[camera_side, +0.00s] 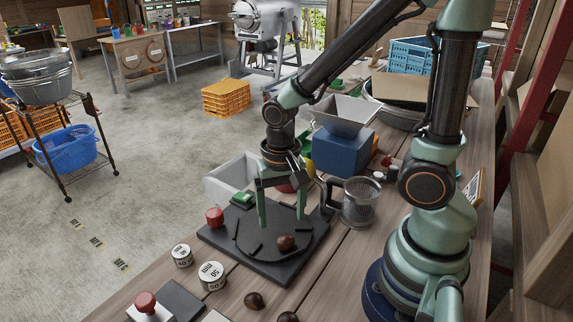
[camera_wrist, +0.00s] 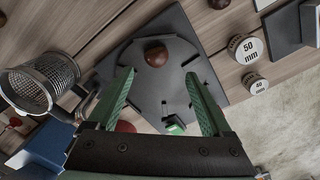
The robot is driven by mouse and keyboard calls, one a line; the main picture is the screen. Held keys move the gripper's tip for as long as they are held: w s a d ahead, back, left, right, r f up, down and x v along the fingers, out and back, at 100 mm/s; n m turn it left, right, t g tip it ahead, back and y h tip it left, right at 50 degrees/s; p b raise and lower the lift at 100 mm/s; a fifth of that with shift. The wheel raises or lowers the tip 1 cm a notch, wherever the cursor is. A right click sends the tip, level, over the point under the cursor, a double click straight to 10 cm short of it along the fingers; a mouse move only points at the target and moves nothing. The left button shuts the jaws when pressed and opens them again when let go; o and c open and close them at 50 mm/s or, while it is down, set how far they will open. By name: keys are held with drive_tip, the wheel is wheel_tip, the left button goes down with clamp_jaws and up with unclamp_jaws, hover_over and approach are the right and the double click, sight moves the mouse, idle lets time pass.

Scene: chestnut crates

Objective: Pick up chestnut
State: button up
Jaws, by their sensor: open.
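A brown chestnut (camera_side: 286,242) lies on the round dark plate of a square black board (camera_side: 218,238). In the wrist view the chestnut (camera_wrist: 156,55) sits beyond my fingertips, between their lines. My gripper (camera_side: 282,220) is open and empty above the plate, its two green fingers pointing down. It also shows in the wrist view (camera_wrist: 158,75) with the fingers spread wide. Another chestnut (camera_side: 254,301) lies on the wooden table in front of the board, and one more (camera_side: 288,317) is cut off at the picture's lower edge. A dark red round thing shows partly behind my gripper's left finger in the wrist view.
A mesh cup (camera_side: 359,203) stands right of the board. A red knob (camera_side: 214,217) stands at the board's left corner. Two labelled cylinders, the 50 mm one (camera_side: 212,276) and a smaller one (camera_side: 181,256), stand left of it. A blue box (camera_side: 342,152) is behind.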

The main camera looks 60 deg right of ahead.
sight(285, 236)
drive_tip(key=shift+s+d+f, duration=0.15)
drive_tip(key=shift+f, duration=1.05)
drive_tip(key=shift+s+d+f, duration=0.15)
drive_tip(key=shift+f, duration=1)
drive_tip(key=shift+w+f, duration=0.1)
drive_tip(key=shift+f, duration=0.8)
clamp_jaws()
